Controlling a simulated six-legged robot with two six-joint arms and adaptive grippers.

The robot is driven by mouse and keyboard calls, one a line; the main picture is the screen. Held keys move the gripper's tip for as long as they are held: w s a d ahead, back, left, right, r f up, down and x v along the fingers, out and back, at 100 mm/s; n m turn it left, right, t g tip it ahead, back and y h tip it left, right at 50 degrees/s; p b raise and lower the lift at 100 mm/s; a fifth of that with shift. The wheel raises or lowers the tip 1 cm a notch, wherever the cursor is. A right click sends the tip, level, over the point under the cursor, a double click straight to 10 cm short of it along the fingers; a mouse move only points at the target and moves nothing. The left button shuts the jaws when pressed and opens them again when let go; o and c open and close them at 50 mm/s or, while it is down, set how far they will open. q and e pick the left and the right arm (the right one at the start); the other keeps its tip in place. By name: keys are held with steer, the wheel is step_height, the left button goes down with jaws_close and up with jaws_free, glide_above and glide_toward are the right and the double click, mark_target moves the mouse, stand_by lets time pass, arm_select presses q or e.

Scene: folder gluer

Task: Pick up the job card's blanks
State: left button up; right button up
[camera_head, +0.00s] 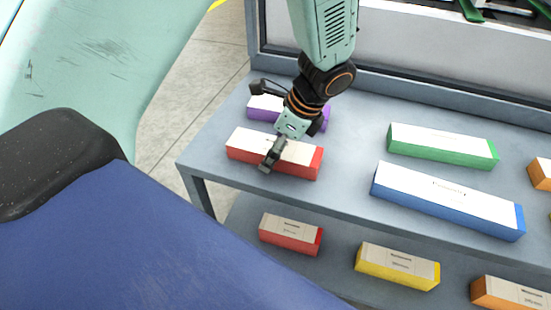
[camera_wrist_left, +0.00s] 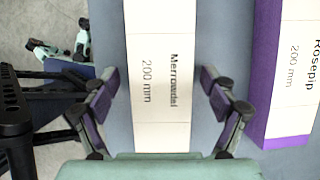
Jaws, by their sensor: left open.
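A red blank stack (camera_head: 240,145) with a white top lies on the upper shelf. My left gripper (camera_head: 272,153) is above it, with one finger near its front side; the other finger is hidden. In the left wrist view, my open left gripper (camera_wrist_left: 162,90) has a finger on each side of this stack's white top (camera_wrist_left: 160,65), which reads roughly "Merrowdel 200 mm". I cannot tell whether the fingers touch it. A purple stack (camera_head: 262,108) lies just behind, partly covered by my arm; its label reads "Rosepip" in the left wrist view (camera_wrist_left: 285,75). No job card is seen.
The grey upper shelf (camera_head: 345,165) also holds a green stack (camera_head: 440,147), a long blue stack (camera_head: 445,200) and an orange one (camera_head: 540,174). The lower shelf has red (camera_head: 290,234), yellow (camera_head: 397,266) and orange (camera_head: 510,294) stacks. A wall panel (camera_head: 430,50) rises behind.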

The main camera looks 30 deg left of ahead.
arm_select(q)
steer(key=shift+w+f, duration=0.1)
steer(key=shift+f, duration=0.05)
steer(key=shift+a, duration=0.25)
steer(key=shift+c, duration=0.7)
steer(key=shift+d, duration=0.2)
steer(key=c, duration=0.5)
steer(key=shift+a, duration=0.15)
steer(key=c, duration=1)
